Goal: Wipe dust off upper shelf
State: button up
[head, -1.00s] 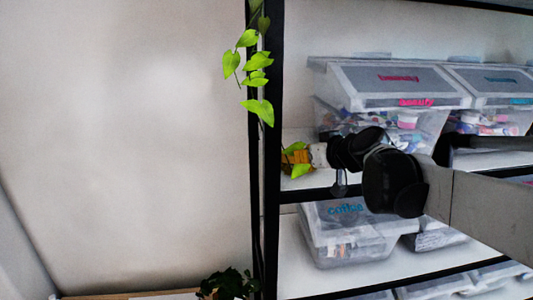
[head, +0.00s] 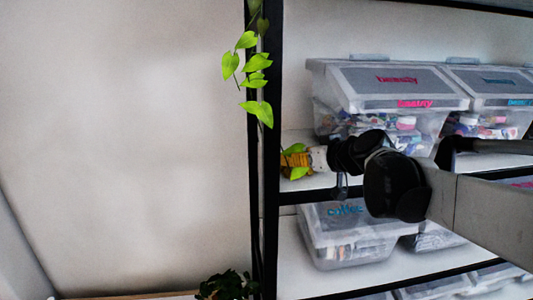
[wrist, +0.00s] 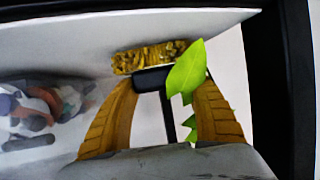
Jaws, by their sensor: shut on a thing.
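My gripper (head: 294,160) is at the left end of the white upper shelf (head: 300,184), just inside the black post. In the wrist view its two yellow-brown fingers (wrist: 165,84) are closed in on a black piece that carries a yellow, dark-flecked wiping tool (wrist: 150,57). The tool lies against or very near the pale shelf surface (wrist: 60,45); the exact contact is unclear. A green leaf (wrist: 186,70) hangs over the tool's right end and partly hides the right fingertip. I cannot make out dust on the shelf.
A clear bin (head: 385,100) with a pink label stands on the upper shelf, right of my gripper. Another bin (head: 347,235) sits on the shelf below. The black post (head: 271,90) and hanging vine (head: 257,82) are close on the left. Bare wall lies beyond.

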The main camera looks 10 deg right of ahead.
jog(key=shift+w+f+b, duration=0.15)
jog(key=shift+w+b, duration=0.3)
jog(key=shift+w, duration=0.95)
jog(key=shift+s, duration=0.1)
jog(key=shift+s, duration=0.65)
jog(key=shift+w+r+p, duration=0.2)
jog(key=shift+p, duration=0.1)
jog(key=shift+r+p, duration=1.3)
jog(key=shift+r, duration=0.65)
